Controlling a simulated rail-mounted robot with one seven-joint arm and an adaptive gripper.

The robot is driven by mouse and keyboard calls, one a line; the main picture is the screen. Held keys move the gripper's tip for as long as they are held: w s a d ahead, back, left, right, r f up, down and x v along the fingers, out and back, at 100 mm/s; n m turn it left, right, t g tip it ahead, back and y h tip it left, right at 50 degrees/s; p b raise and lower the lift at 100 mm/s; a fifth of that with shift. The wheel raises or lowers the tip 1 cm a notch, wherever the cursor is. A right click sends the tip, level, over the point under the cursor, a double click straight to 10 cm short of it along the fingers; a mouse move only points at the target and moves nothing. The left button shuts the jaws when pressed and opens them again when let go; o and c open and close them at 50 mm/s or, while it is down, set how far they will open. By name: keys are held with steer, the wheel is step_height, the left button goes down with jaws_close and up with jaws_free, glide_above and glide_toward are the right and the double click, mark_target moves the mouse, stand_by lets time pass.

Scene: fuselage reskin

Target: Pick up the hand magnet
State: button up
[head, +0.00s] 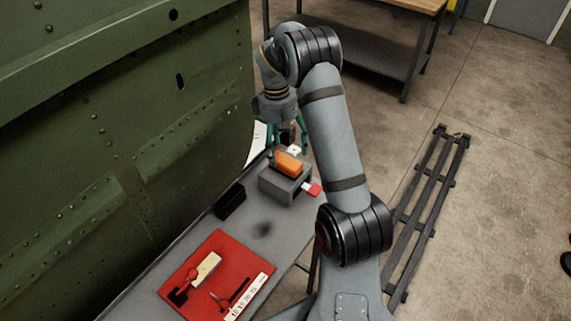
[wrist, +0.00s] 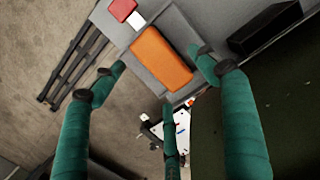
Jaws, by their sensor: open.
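An orange block (head: 288,163), which I take to be the hand magnet, lies on top of a grey box (head: 282,187) on the bench. It also shows in the wrist view (wrist: 160,59), on the grey top of the box (wrist: 178,28). My gripper (head: 287,146) points down just above the orange block. In the wrist view my gripper (wrist: 162,75) has its green fingers spread, with the block between and beyond the fingertips. The fingers hold nothing. I cannot tell whether any fingertip touches the block.
A red-and-white piece (head: 312,189) sits at the box's right side. A black open bin (head: 230,200) stands left of the box. A red mat (head: 218,272) with tools lies nearer on the bench. The green fuselage panel (head: 120,130) rises along the left.

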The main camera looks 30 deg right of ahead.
mark_target(288, 158)
steer(key=f, duration=0.2)
steer(key=s+f+p, duration=0.1)
steer(key=shift+d+f, duration=0.25)
steer(key=shift+f, duration=0.4)
steer(key=shift+c, duration=0.8)
steer(key=c, duration=1.5)
steer(key=shift+w+r, duration=0.1)
steer(key=shift+r, duration=0.45)
step_height(288, 158, up, 3)
steer(key=shift+f+b, duration=0.2)
steer(key=shift+b, duration=0.45)
steer(key=s+d+r+b, duration=0.1)
steer(key=s+r, duration=0.1)
steer(key=s, duration=0.1)
steer(key=s+d+r+b, duration=0.1)
steer(key=s+d+r, duration=0.1)
steer(key=s+r, duration=0.1)
steer(key=s+d+r+b, duration=0.1)
steer(key=s+d+r, duration=0.1)
steer(key=s, duration=0.2)
steer(key=shift+s+d+r, duration=0.2)
steer(key=shift+s, duration=0.1)
